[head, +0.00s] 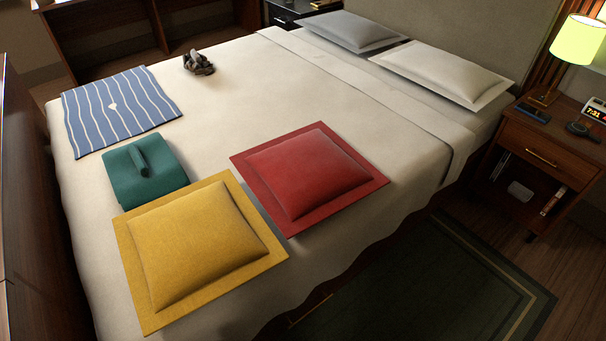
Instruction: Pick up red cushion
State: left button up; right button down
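The red cushion (308,174) is square with a flat border and lies flat on the cream bed (234,110), toward the near right edge. Its left edge lies close to the yellow cushion (196,243); I cannot tell whether they touch. Nothing covers the red cushion's top. Neither of my grippers shows in the head view.
A green folded item (130,183) and a blue striped cloth (122,108) lie left on the bed. A dark small object (198,64) sits farther back. Two pillows lie at the headboard. A nightstand (546,150) with a lamp (577,42) stands right. A green rug (430,285) covers the floor.

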aim_at(305, 176)
jog(key=l+u, duration=0.1)
jog(key=u, duration=0.4)
jog(key=l+u, duration=0.65)
jog(key=l, duration=0.65)
jog(key=k+l+u, duration=0.1)
jog(key=l, duration=0.35)
jog(key=k+l+u, duration=0.1)
jog(key=l, duration=0.4)
